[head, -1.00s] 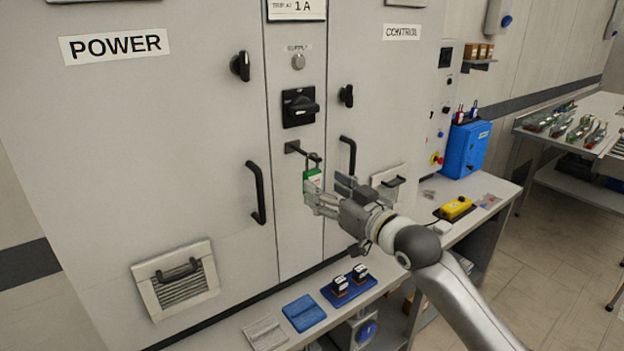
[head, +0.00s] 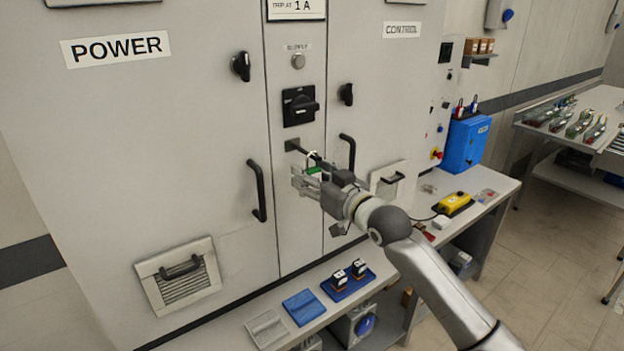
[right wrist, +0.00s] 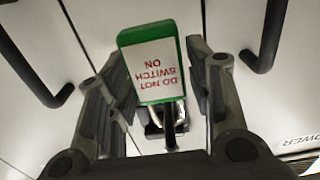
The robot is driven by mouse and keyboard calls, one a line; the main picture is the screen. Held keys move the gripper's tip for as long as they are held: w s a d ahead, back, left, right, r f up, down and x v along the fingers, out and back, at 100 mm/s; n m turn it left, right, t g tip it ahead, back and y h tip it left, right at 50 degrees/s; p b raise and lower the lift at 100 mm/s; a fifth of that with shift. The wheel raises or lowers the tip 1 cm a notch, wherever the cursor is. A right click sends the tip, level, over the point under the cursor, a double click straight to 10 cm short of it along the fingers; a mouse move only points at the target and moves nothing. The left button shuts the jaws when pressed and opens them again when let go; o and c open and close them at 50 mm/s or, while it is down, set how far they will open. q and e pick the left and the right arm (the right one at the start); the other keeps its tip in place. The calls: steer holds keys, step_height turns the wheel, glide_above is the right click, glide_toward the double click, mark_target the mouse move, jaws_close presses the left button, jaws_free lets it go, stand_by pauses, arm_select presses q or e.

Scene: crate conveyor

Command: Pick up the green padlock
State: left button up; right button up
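The green padlock (head: 314,169) hangs by its shackle at the end of the dark hasp bar on the cabinet's middle panel. In the head view most of its body is hidden behind my right gripper (head: 307,179). The fingers of my right gripper (right wrist: 160,75) stand open, one on each side of the padlock, with a narrow gap visible at the right. My left gripper is not in view.
Black door handles (head: 257,190) flank the middle panel. A black rotary switch (head: 300,107) sits above the hasp. Below, a bench holds a blue tray (head: 348,286) and a blue pad (head: 304,307). A yellow control box (head: 455,203) lies at the right.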

steer(key=c, duration=0.7)
